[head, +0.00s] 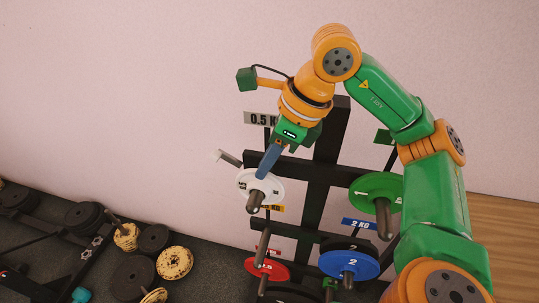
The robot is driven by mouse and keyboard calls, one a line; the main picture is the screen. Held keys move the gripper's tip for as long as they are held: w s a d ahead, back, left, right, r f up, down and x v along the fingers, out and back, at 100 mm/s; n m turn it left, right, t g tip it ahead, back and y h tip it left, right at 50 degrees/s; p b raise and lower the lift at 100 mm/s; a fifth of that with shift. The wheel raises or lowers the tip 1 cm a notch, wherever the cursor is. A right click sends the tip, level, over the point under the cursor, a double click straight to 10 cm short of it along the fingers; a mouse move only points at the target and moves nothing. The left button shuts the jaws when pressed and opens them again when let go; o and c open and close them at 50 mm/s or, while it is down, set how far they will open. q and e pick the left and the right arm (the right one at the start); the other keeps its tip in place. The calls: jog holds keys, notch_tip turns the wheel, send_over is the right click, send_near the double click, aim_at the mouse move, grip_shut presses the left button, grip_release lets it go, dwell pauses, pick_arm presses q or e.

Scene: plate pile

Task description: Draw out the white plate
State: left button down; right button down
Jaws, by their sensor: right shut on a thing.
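The white plate (273,187) is a small weight disc, upright on or around a dark peg of the black rack, near the middle of the head view. My right gripper (265,172) comes down from above and is shut on its upper edge. The peg's end sticks out in front of the plate. I cannot tell how far along the peg the plate sits. My left gripper does not show.
The black rack (325,150) also holds a green plate (365,187) at right, a blue plate (364,266) and a red plate (279,270) below. A bare peg (229,158) juts out at upper left. Several black and yellow plates (174,263) stand at lower left.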

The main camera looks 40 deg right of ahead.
jog(key=s+a, duration=0.7)
jog(key=a, duration=0.1)
dwell(1.0)
jog(key=shift+w+a, duration=0.1)
